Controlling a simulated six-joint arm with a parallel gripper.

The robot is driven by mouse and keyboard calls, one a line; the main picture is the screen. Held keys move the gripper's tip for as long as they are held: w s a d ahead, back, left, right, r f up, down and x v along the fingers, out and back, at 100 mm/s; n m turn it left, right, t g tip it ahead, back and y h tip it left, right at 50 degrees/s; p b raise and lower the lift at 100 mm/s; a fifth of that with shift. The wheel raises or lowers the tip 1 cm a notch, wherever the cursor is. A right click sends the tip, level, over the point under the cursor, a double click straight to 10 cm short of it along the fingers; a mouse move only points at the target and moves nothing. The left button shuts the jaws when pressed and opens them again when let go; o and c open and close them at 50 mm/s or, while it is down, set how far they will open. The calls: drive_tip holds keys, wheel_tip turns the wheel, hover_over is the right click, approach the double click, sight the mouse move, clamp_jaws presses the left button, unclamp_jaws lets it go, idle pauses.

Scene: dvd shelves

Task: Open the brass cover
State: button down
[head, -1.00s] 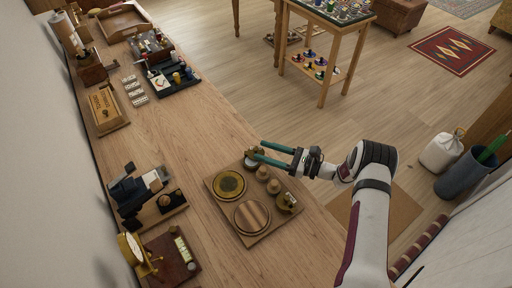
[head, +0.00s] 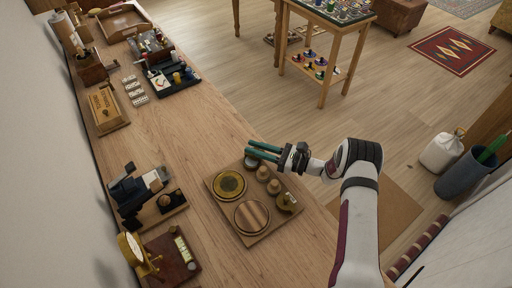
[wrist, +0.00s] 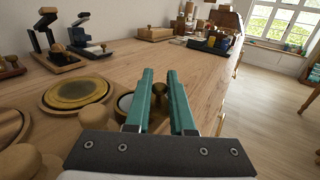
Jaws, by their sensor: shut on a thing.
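A small round item with a pale, glassy face (head: 251,163) sits at the far corner of a wooden board (head: 240,192); the pale face also shows in the wrist view (wrist: 125,103). My gripper (head: 248,148) reaches over that corner from the right. Its two green fingers, seen in the wrist view (wrist: 160,73), are close together on a dark brass piece (wrist: 158,97), which looks like the brass cover standing beside the pale face. The fingers hide part of it, so its exact tilt cannot be told.
The board also carries a brass disc (head: 229,184), a striped wooden disc (head: 252,217) and several knobs (head: 263,174). A dark device on a base (head: 140,190) stands to the left.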

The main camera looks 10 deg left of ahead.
drive_tip(key=shift+w+a+n+g, duration=0.1)
drive_tip(key=shift+w+n+g, duration=0.1)
drive_tip(key=shift+n+g, duration=0.85)
drive_tip(key=shift+w+a+n+g, duration=0.15)
drive_tip(key=shift+n+g, duration=0.4)
drive_tip(key=shift+g, duration=0.9)
drive_tip(key=shift+d, duration=0.1)
drive_tip(key=c, duration=0.8)
unclamp_jaws()
drive_tip(key=shift+o, duration=0.2)
drive_tip(key=shift+d, duration=0.15)
drive_tip(key=d, duration=1.1)
drive_tip(key=shift+w+d, duration=0.4)
drive_tip(key=shift+w, duration=0.05)
